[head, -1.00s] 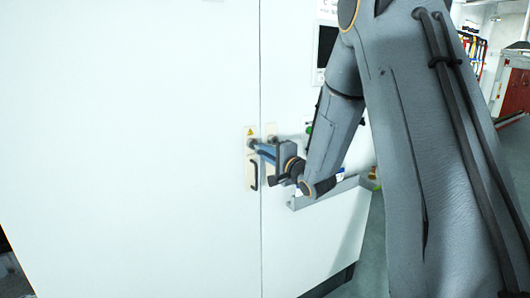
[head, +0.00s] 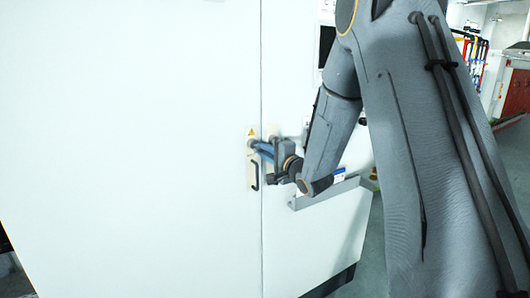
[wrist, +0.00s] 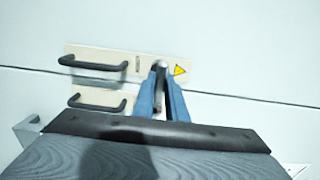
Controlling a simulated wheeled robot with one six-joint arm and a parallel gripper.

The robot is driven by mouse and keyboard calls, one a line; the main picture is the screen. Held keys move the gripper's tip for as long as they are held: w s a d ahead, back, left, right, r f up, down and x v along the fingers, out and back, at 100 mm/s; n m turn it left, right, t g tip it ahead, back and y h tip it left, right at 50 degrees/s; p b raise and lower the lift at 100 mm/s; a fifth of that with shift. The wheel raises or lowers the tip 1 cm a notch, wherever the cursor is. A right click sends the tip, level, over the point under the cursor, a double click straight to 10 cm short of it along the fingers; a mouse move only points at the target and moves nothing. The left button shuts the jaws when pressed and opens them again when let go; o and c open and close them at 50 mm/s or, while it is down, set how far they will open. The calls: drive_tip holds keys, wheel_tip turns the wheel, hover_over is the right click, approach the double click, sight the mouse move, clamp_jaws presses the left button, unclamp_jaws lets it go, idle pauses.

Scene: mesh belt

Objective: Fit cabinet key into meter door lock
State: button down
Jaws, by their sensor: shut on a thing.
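The meter door lock plate (wrist: 115,60) is beige, with a dark handle, a narrow slot and a yellow warning triangle. It also shows on the white door in the head view (head: 252,168). My gripper's blue fingers (wrist: 161,92) reach to the plate, between the slot and the triangle; in the head view my gripper (head: 262,149) is at the plate's upper part. The fingers are shut on the cabinet key (wrist: 161,67), a small grey piece at their tips. Its far end and the keyhole are hidden, so I cannot tell how deep it sits.
A second beige plate with a dark handle (wrist: 100,102) is across the door seam, close beside my fingers. A grey ledge (head: 325,192) sticks out from the cabinet below my wrist. The white door (head: 130,150) to the left is clear.

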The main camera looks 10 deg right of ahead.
drive_tip(key=shift+x, duration=1.05)
drive_tip(key=c, duration=1.7)
unclamp_jaws()
drive_tip(key=shift+b+v, duration=1.6)
drive_tip(key=shift+v, duration=2.3)
drive_tip(key=s+d+f+n+g+h+b, duration=0.1)
drive_tip(key=s+f+n+g+h, duration=0.3)
drive_tip(key=f, duration=0.4)
drive_tip(key=s+d+f+n+g+h+b, duration=0.1)
drive_tip(key=s+f+n+g+b, duration=0.2)
drive_tip(key=s+f, duration=0.35)
drive_tip(key=s+a+f+n+g, duration=0.1)
drive_tip(key=s+f+n+g, duration=0.1)
drive_tip(key=s, duration=0.5)
drive_tip(key=s+a+f+n+g, duration=0.1)
drive_tip(key=s+f+n+g, duration=0.2)
drive_tip(key=s, duration=0.4)
drive_tip(key=s+a+f+n+g, duration=0.1)
drive_tip(key=s+f+n+g, duration=0.1)
drive_tip(key=s, duration=0.5)
drive_tip(key=shift+a+f+g+h, duration=0.3)
drive_tip(key=shift+a+f+g, duration=0.1)
drive_tip(key=shift+f+g, duration=0.45)
